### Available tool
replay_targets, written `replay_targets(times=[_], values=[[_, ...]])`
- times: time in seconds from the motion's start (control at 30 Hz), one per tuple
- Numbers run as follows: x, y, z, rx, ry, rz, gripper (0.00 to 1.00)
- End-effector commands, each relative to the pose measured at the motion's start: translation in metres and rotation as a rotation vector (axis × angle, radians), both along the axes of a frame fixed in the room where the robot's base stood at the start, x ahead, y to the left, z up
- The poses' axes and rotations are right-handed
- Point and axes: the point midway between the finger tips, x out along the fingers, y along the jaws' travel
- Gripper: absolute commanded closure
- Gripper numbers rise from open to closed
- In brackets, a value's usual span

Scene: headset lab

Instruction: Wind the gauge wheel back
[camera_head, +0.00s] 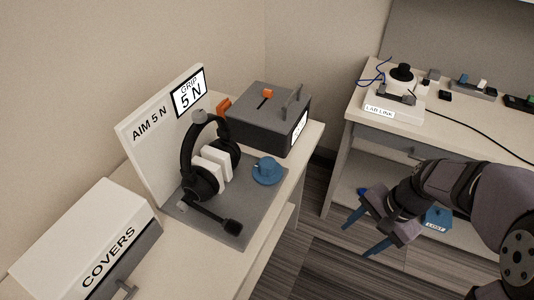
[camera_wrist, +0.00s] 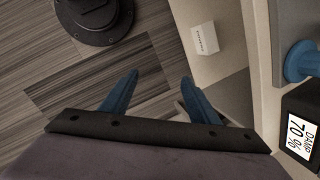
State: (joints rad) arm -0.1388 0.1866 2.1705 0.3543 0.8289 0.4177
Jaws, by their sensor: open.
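The blue gauge wheel (camera_head: 267,170) sits at the right edge of the grey headset plate (camera_head: 238,196); it also shows at the right edge of the wrist view (camera_wrist: 300,62). A white board behind the plate reads "AIM 5 N", and its gauge screen (camera_head: 189,92) reads "GRIP 5 N". A black headset (camera_head: 200,180) with a boom microphone stands on the plate, with white blocks between its ear cups. My gripper (camera_head: 358,238) is open and empty, over the floor gap, right of and apart from the wheel. Its blue fingers show in the wrist view (camera_wrist: 159,78).
A dark box (camera_head: 265,115) with an orange slider and a handle stands behind the wheel; its screen reads "DAMP 70 %" (camera_wrist: 298,135). A "COVERS" box (camera_head: 88,240) stands front left. A second bench (camera_head: 450,125) holds a "LAB LINK" unit (camera_head: 392,108) and cables. Striped floor lies between.

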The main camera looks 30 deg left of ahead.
Motion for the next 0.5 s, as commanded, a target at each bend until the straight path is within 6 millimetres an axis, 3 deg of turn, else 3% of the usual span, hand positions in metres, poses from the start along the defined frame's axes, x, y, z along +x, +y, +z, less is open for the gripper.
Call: replay_targets(times=[0.03,0.2,0.3,0.5], values=[[0.016,0.026,0.019,0.045,0.04,-0.08,0.45],[0.06,0.115,0.05,0.202,0.204,-0.369,0.45],[0.076,0.162,0.064,0.277,0.309,-0.501,0.45],[0.093,0.224,0.082,0.367,0.468,-0.664,0.45]])
